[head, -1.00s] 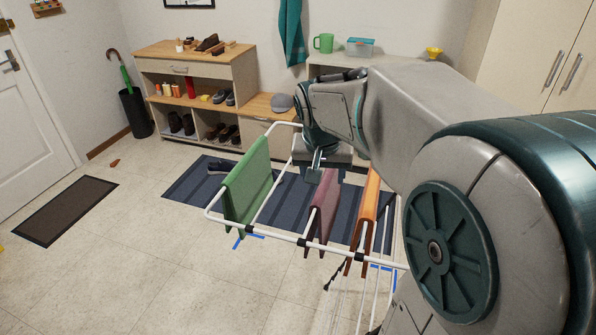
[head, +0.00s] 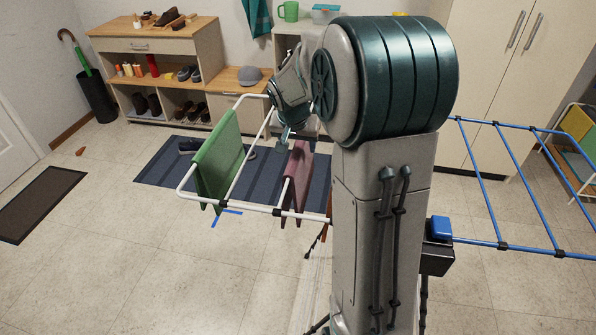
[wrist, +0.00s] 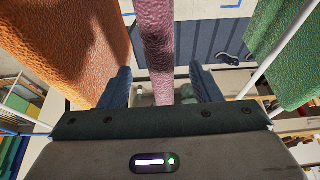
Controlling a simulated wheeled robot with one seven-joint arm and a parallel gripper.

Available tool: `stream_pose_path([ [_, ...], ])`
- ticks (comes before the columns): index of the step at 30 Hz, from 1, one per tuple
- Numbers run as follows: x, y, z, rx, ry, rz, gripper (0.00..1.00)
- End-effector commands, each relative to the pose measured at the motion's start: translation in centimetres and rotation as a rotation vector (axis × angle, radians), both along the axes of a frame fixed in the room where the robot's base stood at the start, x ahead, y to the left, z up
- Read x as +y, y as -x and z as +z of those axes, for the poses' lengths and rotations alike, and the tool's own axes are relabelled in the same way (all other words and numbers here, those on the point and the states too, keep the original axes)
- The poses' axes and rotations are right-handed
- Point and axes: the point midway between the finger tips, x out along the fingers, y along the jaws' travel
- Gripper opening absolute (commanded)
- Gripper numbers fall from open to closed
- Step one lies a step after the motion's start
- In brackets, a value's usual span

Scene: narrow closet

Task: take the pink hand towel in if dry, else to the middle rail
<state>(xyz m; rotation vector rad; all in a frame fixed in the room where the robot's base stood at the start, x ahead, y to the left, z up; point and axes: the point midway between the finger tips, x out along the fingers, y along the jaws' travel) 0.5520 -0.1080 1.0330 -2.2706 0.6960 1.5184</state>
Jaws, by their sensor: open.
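The pink hand towel (head: 297,182) hangs folded over a rail of the white drying rack (head: 252,209). The green towel (head: 217,160) hangs to its left. The orange towel is mostly hidden behind my arm in the head view, but shows large at left in the wrist view (wrist: 75,45). My gripper (head: 285,140) is just above the pink towel's top, pointing down. In the wrist view my gripper (wrist: 162,82) is open, and the pink towel (wrist: 158,40) runs between its two fingers with a gap on each side. I cannot tell how deep the towel sits between them.
A blue-railed rack (head: 505,245) stands at right, with a blue object (head: 440,228) near its left end. A shoe shelf (head: 160,70), a low cabinet (head: 232,95) and a tall cupboard (head: 480,90) line the back. The floor in front is clear.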

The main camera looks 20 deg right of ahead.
Motion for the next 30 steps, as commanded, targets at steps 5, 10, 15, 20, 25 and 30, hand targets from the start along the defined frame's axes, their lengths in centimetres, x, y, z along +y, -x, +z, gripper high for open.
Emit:
stream_pose_path([
  [5, -0.6, -1.1, -1.6, 0.004, -0.001, -0.001, 0.58],
  [10, -1.1, -1.9, -3.5, 0.002, 0.000, 0.000, 0.58],
  [15, -1.3, -2.2, -4.2, 0.000, 0.000, 0.000, 0.58],
  [20, -1.3, -2.2, -4.2, 0.000, 0.000, 0.000, 0.58],
  [25, -1.3, -2.2, -4.2, 0.001, 0.001, 0.000, 0.58],
  [30, -1.3, -2.2, -4.4, 0.001, 0.001, 0.000, 0.58],
])
